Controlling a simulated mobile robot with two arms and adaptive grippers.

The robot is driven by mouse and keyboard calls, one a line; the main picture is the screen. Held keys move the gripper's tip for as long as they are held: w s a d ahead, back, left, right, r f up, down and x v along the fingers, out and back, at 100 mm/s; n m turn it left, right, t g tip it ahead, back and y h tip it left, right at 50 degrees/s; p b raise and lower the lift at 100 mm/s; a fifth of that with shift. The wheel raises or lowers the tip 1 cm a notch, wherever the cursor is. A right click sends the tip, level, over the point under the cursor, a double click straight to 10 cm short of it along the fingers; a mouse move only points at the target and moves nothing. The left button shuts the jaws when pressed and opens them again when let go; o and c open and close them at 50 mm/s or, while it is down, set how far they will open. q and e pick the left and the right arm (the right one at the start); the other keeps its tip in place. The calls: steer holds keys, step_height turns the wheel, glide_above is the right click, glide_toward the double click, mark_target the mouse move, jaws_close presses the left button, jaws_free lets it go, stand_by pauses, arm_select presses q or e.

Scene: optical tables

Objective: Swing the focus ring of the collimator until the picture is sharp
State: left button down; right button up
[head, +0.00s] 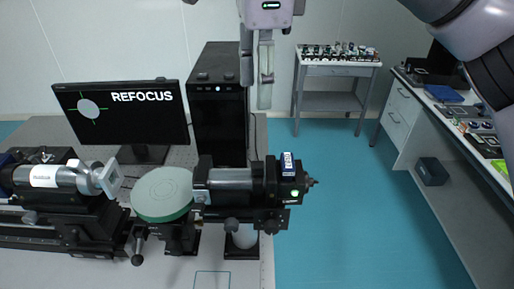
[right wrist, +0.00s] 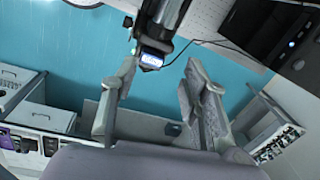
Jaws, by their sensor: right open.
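The monitor (head: 122,113) at the left reads REFOCUS and shows a pale disc with green marks. At the far left, a silver tube with a white label (head: 44,176) sits on a black mount and may be the collimator. A second silver and black tube (head: 230,186) with a green light stands right of a round green-rimmed plate (head: 162,194). I cannot tell which part is the focus ring. My right gripper (head: 256,98) is open and empty, above and behind the second tube. In the right wrist view its fingers (right wrist: 152,105) are spread. My left gripper is not seen.
A black tower (head: 219,105) stands behind the second tube, close to my right gripper. A black rod with a knob (head: 137,250) sticks out at the front. A bench (head: 444,150) stands at the right, a small table (head: 330,70) at the back. The blue floor between is clear.

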steer(key=p, duration=0.2)
glide_toward(257, 163)
steer(key=f+p, duration=0.1)
steer(key=f, duration=0.4)
steer(key=f+p, duration=0.1)
steer(key=f, duration=0.2)
steer(key=shift+w+f+p, duration=0.1)
steer(key=shift+w+p, duration=0.25)
steer(key=shift+w+f, duration=0.1)
steer(key=shift+f, duration=0.45)
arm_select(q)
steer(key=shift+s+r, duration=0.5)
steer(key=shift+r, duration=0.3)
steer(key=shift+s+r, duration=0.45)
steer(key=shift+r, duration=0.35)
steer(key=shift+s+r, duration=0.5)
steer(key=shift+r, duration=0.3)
arm_select(e)
jaws_close()
